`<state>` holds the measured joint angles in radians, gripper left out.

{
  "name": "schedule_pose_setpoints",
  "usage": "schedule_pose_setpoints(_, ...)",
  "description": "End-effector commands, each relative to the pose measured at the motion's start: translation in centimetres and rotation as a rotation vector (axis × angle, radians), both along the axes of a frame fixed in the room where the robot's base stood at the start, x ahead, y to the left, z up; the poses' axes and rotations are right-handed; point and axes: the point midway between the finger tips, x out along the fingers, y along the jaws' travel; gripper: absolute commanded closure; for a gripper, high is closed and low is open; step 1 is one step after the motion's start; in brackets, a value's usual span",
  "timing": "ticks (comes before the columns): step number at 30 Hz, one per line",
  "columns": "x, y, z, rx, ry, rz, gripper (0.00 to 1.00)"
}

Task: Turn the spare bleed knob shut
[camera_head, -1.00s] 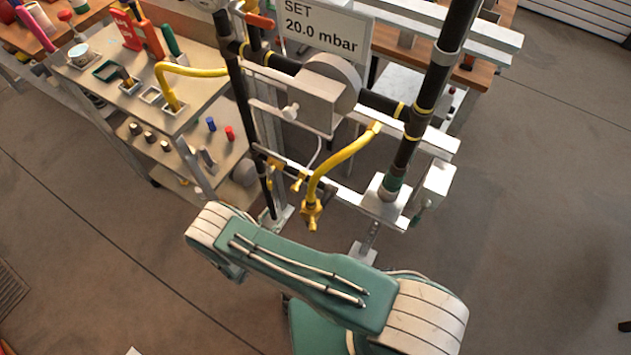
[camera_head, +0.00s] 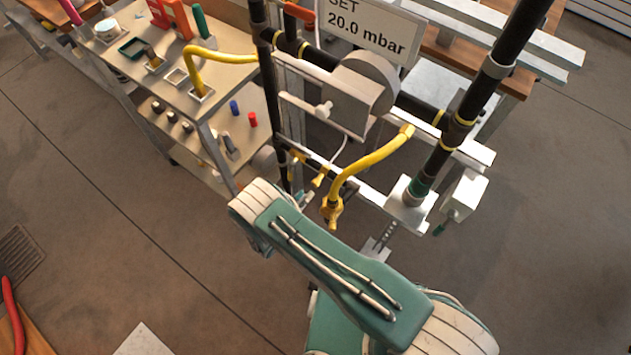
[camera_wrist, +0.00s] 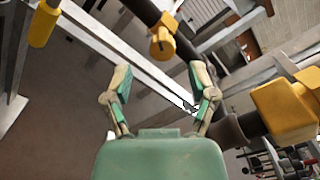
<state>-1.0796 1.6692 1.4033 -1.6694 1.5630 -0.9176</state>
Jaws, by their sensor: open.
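In the wrist view, my gripper (camera_wrist: 160,82) is open and empty, its two fingers spread apart. A small yellow knob (camera_wrist: 162,42) on a black pipe shows ahead, beyond the fingertips and between them in the picture. A larger-looking yellow fitting (camera_wrist: 285,108) is to the right of the right finger. In the head view, two small yellow fittings, a left one (camera_head: 297,156) and a right one (camera_head: 319,177), sit low on the rig. I cannot tell which one is the spare bleed knob. My arm hides most of the gripper in the head view.
A yellow hose (camera_head: 372,158) hangs just right of the small fittings. A white rail (camera_wrist: 112,57) runs close beyond the fingers. A regulator (camera_head: 340,98) and a "SET 20.0 mbar" sign (camera_head: 372,32) are above. A tool cart (camera_head: 215,118) stands left. Floor is clear at right.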

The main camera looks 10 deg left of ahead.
Motion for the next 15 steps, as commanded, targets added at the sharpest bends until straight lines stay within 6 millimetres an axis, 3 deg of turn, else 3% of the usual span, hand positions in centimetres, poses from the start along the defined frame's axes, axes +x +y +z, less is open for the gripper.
schedule_pose_setpoints(6,3.5,-1.5,0.0,0.002,-0.001,-0.004,0.27)
schedule_pose_setpoints(15,5.1,-2.0,0.0,0.000,-0.001,0.001,0.27)
